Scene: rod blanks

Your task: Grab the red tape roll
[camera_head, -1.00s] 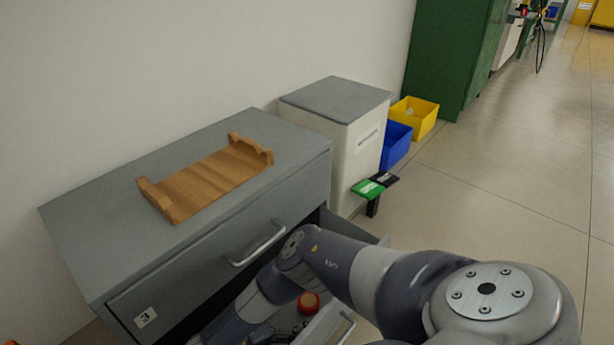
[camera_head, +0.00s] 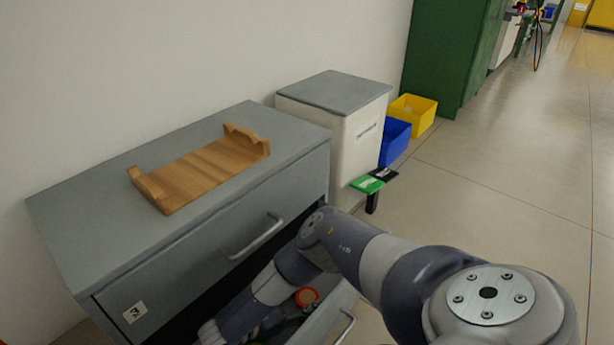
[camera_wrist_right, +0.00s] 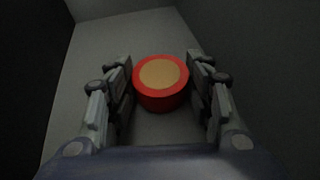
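The red tape roll (camera_head: 306,297) lies in the open lower drawer of the grey cabinet, beside my right forearm in the head view. It has a red rim and a tan top. In the right wrist view the roll (camera_wrist_right: 161,84) stands on the grey drawer floor between the two fingers of my right gripper (camera_wrist_right: 160,66). The fingers are apart, one on each side, with gaps to the roll. In the head view my right arm reaches down into the drawer, and the fingers are hard to make out. My left gripper is not in view.
The grey cabinet (camera_head: 90,215) carries a wooden cradle (camera_head: 205,172) on top. Its upper drawer, with a handle (camera_head: 255,240), is shut above the open one. A white bin (camera_head: 355,150), a blue box (camera_head: 395,140) and a yellow box (camera_head: 413,113) stand beyond. The floor at right is clear.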

